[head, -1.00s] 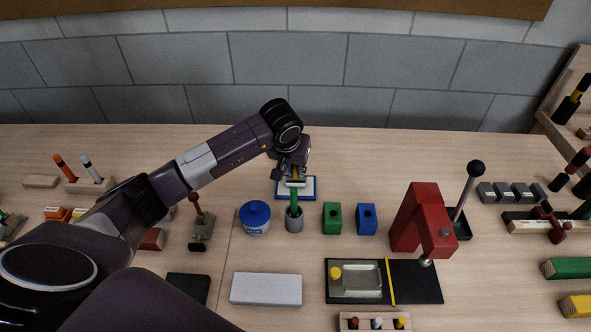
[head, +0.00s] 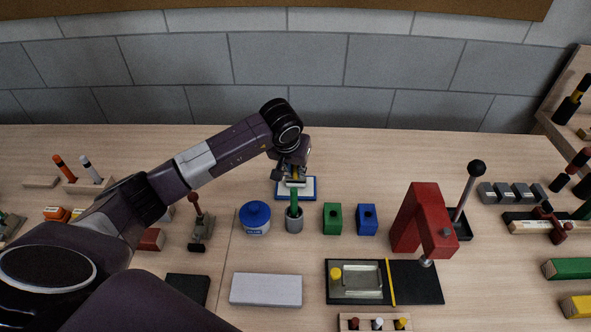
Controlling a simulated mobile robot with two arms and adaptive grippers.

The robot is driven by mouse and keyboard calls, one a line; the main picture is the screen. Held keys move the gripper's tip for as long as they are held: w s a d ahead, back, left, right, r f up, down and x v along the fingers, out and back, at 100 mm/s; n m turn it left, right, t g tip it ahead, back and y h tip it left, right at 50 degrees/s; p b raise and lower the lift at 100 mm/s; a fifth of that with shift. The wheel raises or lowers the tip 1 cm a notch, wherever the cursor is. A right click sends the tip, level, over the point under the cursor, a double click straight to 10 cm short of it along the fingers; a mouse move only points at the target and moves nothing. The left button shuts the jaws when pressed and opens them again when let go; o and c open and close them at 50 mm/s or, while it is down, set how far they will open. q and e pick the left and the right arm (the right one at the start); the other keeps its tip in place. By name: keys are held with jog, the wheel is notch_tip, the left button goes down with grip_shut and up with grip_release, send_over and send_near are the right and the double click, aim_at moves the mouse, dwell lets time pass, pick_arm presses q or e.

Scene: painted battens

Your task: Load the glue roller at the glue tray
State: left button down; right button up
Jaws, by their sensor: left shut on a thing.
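The glue tray (head: 312,194) is a small blue-rimmed tray with a pale inside, at the back middle of the bench. My left gripper (head: 294,171) is directly over it, pointing down, and is shut on the glue roller (head: 295,181). Only a little of the roller shows below the fingers, a yellow part and a pale lower part. The roller's lower end is at the tray's pale inside; I cannot tell whether it touches. My right gripper is not in view.
In front of the tray stand a blue-lidded glue pot (head: 255,218), a grey cup (head: 294,224) with a green-handled item, a green block (head: 332,219) and a blue block (head: 366,220). A red lever press (head: 418,220) stands to the right. Bench right of the tray is clear.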

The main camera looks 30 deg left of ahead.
pick_arm(q)
jog(key=shift+r+p, duration=0.5)
jog(key=shift+r, duration=0.3)
jog(key=shift+r+p, duration=1.2)
jog(key=shift+r, duration=1.45)
